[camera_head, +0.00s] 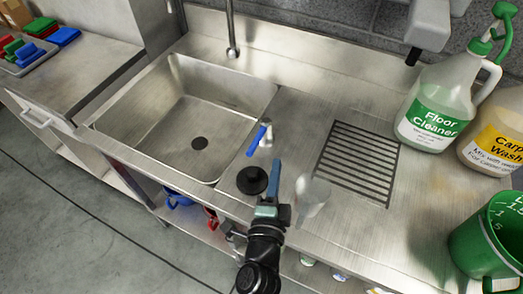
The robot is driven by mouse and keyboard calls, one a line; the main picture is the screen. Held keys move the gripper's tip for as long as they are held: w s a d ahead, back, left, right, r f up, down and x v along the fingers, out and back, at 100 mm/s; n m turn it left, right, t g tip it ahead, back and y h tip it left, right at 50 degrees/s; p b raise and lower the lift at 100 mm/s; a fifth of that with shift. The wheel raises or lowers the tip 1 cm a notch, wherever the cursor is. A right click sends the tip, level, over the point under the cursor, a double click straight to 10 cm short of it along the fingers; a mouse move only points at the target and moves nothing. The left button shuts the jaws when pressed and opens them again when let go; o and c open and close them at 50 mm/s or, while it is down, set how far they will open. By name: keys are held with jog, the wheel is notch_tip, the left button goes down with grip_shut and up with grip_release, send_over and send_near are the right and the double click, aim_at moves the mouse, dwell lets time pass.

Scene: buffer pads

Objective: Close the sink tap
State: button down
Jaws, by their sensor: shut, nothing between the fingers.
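The steel sink (205,115) has a dark drain (199,143) in its floor. A chrome tap spout (231,38) shows at its back edge, with its top cut off by the frame. No water stream can be made out. A blue lever (256,141) on a short chrome stub stands at the sink's right edge and points toward the front. My gripper (276,166) is shut and empty, over the counter just in front and to the right of the blue lever, seemingly apart from it.
A black round plug-like piece (252,180) lies left of my gripper, and a pale rounded object (312,195) to its right. A floor cleaner jug (434,110), a carpet wash jug (497,135) and a green bucket (490,235) stand at the right. The drain grating (357,163) is clear.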

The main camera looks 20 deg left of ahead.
aim_at(258, 139)
jog(key=x, duration=0.3)
jog(key=shift+w+r, duration=0.1)
jog(key=a, duration=0.1)
jog(key=a+p, duration=0.2)
jog(key=shift+w+f, duration=0.25)
jog(key=shift+a+f, duration=0.25)
jog(key=shift+a, duration=0.35)
